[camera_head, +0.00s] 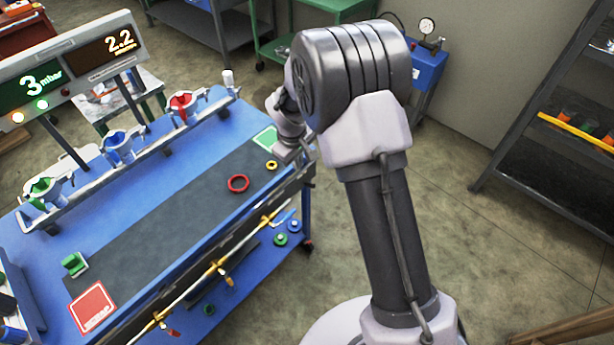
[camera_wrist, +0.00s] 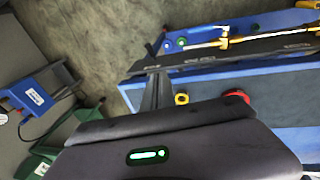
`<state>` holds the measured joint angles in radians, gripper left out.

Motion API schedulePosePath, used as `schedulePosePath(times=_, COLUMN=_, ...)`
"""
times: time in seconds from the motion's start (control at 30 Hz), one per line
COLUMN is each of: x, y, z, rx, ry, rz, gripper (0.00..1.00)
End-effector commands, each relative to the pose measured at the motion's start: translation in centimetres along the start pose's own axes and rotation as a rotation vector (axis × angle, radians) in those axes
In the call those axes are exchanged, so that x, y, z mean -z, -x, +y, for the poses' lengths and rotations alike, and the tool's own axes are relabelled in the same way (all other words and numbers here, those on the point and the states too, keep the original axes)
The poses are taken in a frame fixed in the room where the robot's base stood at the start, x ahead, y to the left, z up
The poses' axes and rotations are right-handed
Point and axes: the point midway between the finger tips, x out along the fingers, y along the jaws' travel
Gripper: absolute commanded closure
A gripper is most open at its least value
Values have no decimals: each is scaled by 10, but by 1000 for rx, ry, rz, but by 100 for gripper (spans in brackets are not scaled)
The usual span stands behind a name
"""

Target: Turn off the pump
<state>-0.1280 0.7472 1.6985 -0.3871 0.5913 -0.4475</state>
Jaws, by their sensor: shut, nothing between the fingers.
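The likely pump is a blue box (camera_head: 427,68) with a round pressure gauge (camera_head: 427,26), at the back beside the wall in the head view. A blue unit with a white label (camera_wrist: 36,97) shows at the left of the wrist view. I cannot make out its switch. My gripper (camera_wrist: 155,92) shows as dark fingers close together, shut and empty, in the wrist view. It is over the bench's edge, well apart from the blue unit. In the head view my arm hides much of that area.
The blue bench (camera_head: 150,185) holds red, blue and green clamps, a red ring (camera_head: 238,183) and a green piece (camera_head: 74,263). Its display (camera_head: 70,68) reads 3 mbar and 2.2. A green rack (camera_head: 300,28) and a dark shelf (camera_head: 555,110) stand around open floor.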

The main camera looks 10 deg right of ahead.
Motion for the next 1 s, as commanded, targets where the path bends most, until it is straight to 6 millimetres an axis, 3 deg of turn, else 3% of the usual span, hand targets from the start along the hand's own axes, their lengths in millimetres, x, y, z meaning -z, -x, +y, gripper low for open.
schedulePosePath(times=0.17, x=-1, y=-14, z=-1, rx=1, ry=-2, rz=-2, gripper=100)
schedulePosePath(times=0.6, x=-3, y=-108, z=0, rx=1, ry=-4, rz=-2, gripper=100)
schedulePosePath(times=0.8, x=-17, y=-128, z=13, rx=1, ry=-4, rz=-2, gripper=100)
schedulePosePath(times=1.0, x=-20, y=-131, z=16, rx=1, ry=-3, rz=0, gripper=100)
